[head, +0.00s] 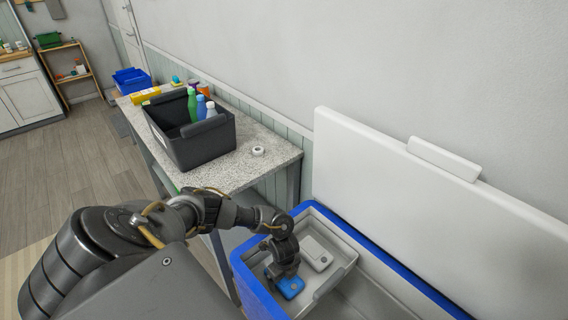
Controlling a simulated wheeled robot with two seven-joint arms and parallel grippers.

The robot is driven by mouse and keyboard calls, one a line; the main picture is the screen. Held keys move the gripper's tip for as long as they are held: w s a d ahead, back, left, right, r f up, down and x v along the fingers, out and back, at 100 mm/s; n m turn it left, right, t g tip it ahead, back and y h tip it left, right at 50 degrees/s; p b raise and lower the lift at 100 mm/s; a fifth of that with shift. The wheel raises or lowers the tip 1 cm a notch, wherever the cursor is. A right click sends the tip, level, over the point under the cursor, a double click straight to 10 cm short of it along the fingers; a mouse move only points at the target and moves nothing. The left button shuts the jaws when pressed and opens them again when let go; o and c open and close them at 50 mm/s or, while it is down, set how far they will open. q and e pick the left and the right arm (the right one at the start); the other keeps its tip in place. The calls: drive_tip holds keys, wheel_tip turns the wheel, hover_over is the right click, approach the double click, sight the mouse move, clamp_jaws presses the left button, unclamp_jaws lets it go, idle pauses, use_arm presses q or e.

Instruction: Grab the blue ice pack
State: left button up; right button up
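The blue ice pack (291,288) lies in a light grey tray (343,256) in the upper part of a blue cooler (247,283). My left arm reaches over the cooler's rim, and my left gripper (284,274) points down at the blue ice pack. It covers the pack's far part, and its fingertips are too small and hidden to show whether they grip it. A white ice pack (316,253) lies in the same tray, to the right of my gripper. My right gripper is not in view.
The cooler's white lid (420,210) stands open against the wall. A speckled counter (235,172) to the left holds a dark bin (190,150) with several bottles and a white roll (258,151). The cooler space right of the tray looks empty.

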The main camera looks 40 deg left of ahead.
use_arm(q)
drive_tip(key=c, duration=1)
drive_tip(key=shift+o, duration=0.2)
drive_tip(key=shift+r, duration=0.15)
